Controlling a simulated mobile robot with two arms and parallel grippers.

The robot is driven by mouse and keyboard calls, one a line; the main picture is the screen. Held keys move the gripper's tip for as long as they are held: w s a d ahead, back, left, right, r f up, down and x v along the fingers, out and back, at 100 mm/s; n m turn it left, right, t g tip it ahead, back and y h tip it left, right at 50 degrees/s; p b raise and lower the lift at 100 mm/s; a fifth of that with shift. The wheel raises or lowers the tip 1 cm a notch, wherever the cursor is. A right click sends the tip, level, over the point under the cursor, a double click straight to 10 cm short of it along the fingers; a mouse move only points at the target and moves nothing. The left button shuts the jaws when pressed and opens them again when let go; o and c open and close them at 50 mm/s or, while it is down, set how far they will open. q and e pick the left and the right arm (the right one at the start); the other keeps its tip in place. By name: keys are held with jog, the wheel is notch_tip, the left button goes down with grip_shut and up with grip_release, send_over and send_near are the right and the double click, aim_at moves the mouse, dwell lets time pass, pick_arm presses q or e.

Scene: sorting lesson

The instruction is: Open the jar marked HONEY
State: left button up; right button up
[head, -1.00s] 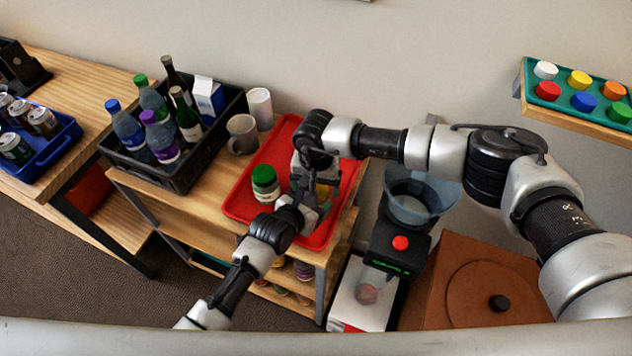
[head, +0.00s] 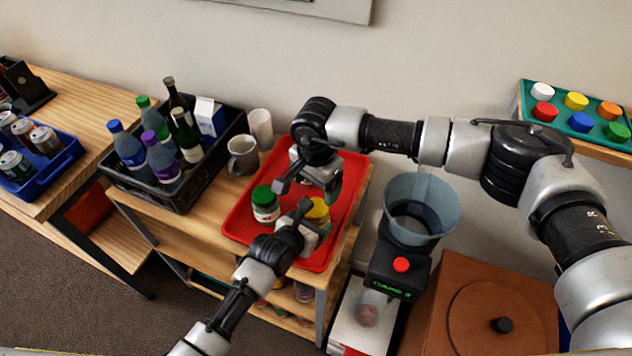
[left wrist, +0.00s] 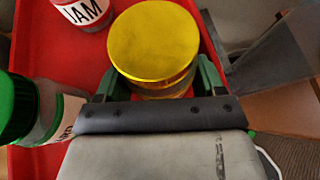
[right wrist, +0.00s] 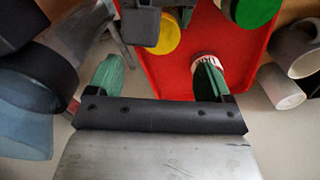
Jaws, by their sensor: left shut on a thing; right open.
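A jar with a yellow lid (head: 317,209) stands at the right part of the red tray; its label is hidden. In the left wrist view the yellow lid (left wrist: 155,42) sits on top of its golden body. My left gripper (left wrist: 155,82) is shut around that body, below the lid. My right gripper (head: 308,188) is open and empty, above and behind the jar, apart from the lid. A green-lidded jar (head: 265,204) stands to the left; its label is only partly readable. A jar marked JAM (left wrist: 82,12) stands on the tray beyond the yellow-lidded one.
The red tray (head: 240,225) lies on a wooden cart. Two mugs (head: 243,155) and a black crate of bottles (head: 178,200) are to its left. A blender-like machine with a clear hopper (head: 420,210) and a brown box (head: 480,270) stand to the right.

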aim_at(316, 207)
jog(key=shift+f+m, duration=0.3)
jog(key=shift+f, duration=0.15)
notch_tip(316, 207, down, 7)
jog(key=shift+r, duration=0.1)
jog(key=c, duration=0.9)
jog(key=n, duration=0.6)
jog(key=shift+n, duration=0.4)
jog(key=shift+c, duration=0.2)
jog(key=o, duration=1)
